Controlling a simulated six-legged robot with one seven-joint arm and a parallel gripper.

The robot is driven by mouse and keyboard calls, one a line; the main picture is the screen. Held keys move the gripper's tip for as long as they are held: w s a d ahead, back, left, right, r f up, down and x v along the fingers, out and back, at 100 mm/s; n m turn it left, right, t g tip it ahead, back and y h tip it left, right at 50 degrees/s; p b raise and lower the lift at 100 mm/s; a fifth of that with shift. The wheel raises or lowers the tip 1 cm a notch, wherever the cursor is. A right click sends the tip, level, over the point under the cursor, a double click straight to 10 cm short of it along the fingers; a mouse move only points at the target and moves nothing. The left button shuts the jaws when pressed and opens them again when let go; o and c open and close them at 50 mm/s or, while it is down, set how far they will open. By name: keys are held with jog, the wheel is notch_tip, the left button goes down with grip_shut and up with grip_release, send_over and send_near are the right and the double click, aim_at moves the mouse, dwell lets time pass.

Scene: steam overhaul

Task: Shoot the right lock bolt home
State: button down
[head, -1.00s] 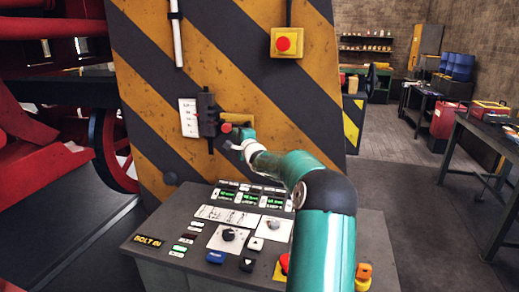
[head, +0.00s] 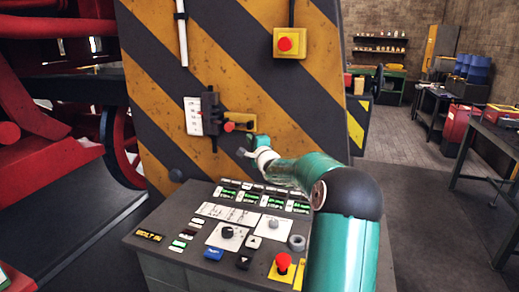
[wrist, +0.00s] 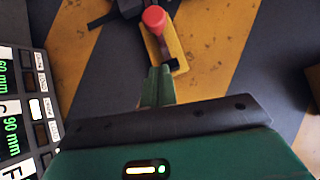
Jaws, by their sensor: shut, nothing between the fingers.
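The lock bolt has a round red knob (head: 229,126) on the striped panel, beside a yellow bracket (head: 241,119) and a dark vertical bar. In the wrist view the red knob (wrist: 154,18) is at the top, on a dark stem over the yellow bracket (wrist: 173,50). My gripper (head: 243,152) is below and right of the knob, apart from it. In the wrist view its green fingers (wrist: 157,84) are together and empty, pointing towards the bracket's lower end.
A sloped control desk (head: 215,255) with lit displays stands below the panel; its yellow-lettered sign (head: 149,235) seems to read BOLT IN. A red emergency button (head: 284,44) is above right. Red machinery (head: 55,90) stands left.

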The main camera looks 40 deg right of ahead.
jog(key=v, duration=0.6)
jog(key=shift+s, duration=0.1)
dwell(0.3)
jog(key=s+a+n+g+y, duration=0.15)
jog(key=a+n, duration=0.25)
jog(key=a, duration=0.5)
jog(key=s+a+n+g, duration=0.1)
jog(key=a+n+g, duration=0.2)
jog(key=a, duration=0.5)
jog(key=s+a+n+g+y, duration=0.15)
jog(key=a+n, duration=0.25)
jog(key=a, duration=0.5)
jog(key=s+a+f+n+g+y, duration=0.2)
jog(key=s+a+n, duration=0.4)
jog(key=s+a, duration=0.4)
jog(key=s+a+f+n+g+y, duration=0.1)
jog(key=s+a+f+n+g, duration=0.3)
jog(key=s+a, duration=0.6)
jog(key=s+n, duration=0.2)
jog(key=s, duration=0.4)
jog(key=shift+f+y, duration=0.25)
jog(key=shift+y, duration=0.15)
jog(key=shift+s+a, duration=0.1)
